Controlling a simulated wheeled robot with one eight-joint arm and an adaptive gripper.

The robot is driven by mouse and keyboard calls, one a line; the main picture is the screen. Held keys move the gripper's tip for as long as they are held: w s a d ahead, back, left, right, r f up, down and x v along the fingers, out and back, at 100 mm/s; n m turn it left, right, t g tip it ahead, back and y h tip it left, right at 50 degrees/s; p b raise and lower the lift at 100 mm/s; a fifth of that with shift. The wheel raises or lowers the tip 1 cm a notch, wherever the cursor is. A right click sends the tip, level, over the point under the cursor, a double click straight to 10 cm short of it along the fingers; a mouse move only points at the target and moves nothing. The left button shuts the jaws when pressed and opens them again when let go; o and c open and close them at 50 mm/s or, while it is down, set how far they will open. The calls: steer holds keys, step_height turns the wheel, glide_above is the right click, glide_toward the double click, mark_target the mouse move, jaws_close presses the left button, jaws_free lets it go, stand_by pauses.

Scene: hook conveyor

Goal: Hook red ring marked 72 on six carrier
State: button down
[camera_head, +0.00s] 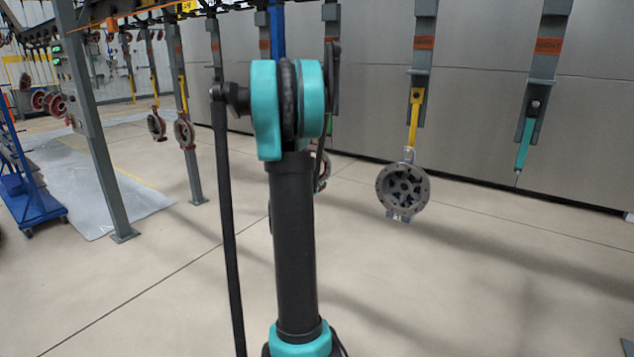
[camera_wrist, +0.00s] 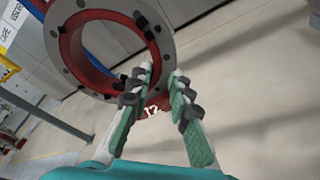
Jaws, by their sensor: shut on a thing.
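In the wrist view, my gripper (camera_wrist: 160,80) is shut on the small red tab of the red ring (camera_wrist: 73,45). The ring has a grey bolted face and a red inner wall. White digits show on the tab between the fingers, but I cannot read them for certain. A blue piece (camera_wrist: 101,40) shows through the ring's opening; I cannot tell whether they touch. In the head view, my arm hides my gripper and most of what is behind it. A blue bar (camera_head: 277,32) shows above my arm. No carrier numbered six can be made out.
To the right hang a carrier with a yellow hook (camera_head: 413,118) bearing a grey casting (camera_head: 384,190), and one with a bare turquoise hook (camera_head: 524,144). Other rings (camera_head: 184,132) hang at left. A post (camera_head: 97,160) and blue rack (camera_head: 36,205) stand at left. Front floor is clear.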

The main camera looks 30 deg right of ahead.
steer(key=shift+s+d+r+x, duration=0.1)
steer(key=shift+s+x, duration=0.05)
steer(key=shift+x, duration=0.9)
steer(key=shift+s+d+r+x, duration=0.1)
steer(key=shift+x, duration=0.9)
steer(key=shift+s+d+r+x, duration=0.1)
steer(key=shift+s+x, duration=0.05)
steer(key=shift+x, duration=0.9)
steer(key=shift+w+d+f, duration=0.25)
steer(key=shift+d+f, duration=0.35)
steer(key=shift+f, duration=0.1)
steer(key=c, duration=1.3)
jaws_free()
